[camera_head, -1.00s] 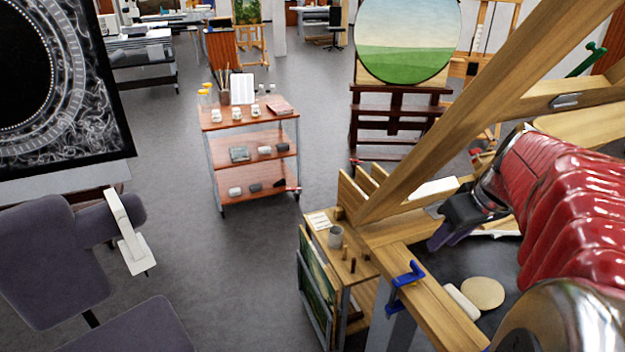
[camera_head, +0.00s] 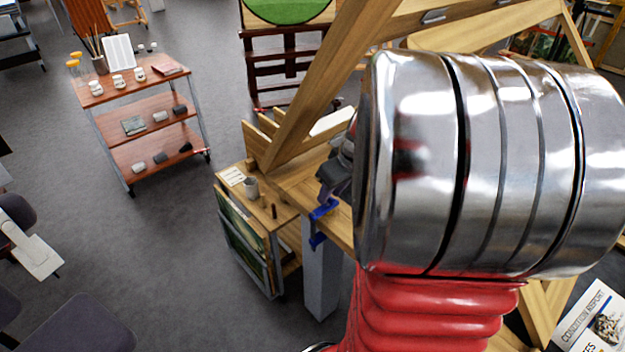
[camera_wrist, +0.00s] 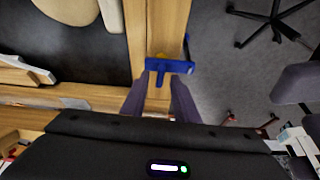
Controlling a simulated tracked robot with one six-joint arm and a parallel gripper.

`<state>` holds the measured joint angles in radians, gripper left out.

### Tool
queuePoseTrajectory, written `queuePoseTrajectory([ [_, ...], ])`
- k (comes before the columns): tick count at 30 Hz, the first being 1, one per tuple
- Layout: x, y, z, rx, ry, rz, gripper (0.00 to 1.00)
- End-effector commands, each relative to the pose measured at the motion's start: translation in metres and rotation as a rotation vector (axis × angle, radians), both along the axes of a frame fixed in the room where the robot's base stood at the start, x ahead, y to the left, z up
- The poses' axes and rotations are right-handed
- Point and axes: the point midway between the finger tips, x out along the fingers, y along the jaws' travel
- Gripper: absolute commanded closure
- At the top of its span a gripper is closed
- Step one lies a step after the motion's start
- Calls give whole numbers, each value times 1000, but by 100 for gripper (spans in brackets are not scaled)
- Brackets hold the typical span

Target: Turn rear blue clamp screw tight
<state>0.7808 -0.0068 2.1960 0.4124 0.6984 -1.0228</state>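A blue clamp (camera_head: 318,222) sits on the edge of the wooden frame (camera_head: 290,182), its lower part hanging down the outer side. In the wrist view the blue clamp (camera_wrist: 171,66) shows as a bar with a short stem, lying across the wooden rail. My gripper (camera_wrist: 163,77) is open, its two dark fingers apart, with their tips at the near side of the blue bar. Whether they touch it I cannot tell. In the head view my gripper is mostly hidden behind my arm, just above the clamp. The screw's tightness cannot be seen.
A low wooden cabinet (camera_head: 240,235) with a small cup on top stands left of the clamp. A wooden trolley (camera_head: 140,90) with jars is farther back. A diagonal wooden beam (camera_head: 330,80) rises beside my arm. A grey chair (camera_head: 75,325) is at lower left, with open floor between.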

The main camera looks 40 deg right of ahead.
Motion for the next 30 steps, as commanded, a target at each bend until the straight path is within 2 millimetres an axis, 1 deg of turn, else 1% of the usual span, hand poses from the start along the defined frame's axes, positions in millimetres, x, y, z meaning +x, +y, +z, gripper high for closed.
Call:
queuePoseTrajectory([
  [3, 2, 0, -5, 0, 0, 0, 73],
  [11, 2, 0, -5, 0, -1, 0, 73],
  [22, 2, 0, -5, 0, 0, 0, 99],
  [23, 2, 0, -5, 0, 0, 0, 100],
  [30, 2, 0, -5, 0, 0, 1, 100],
])
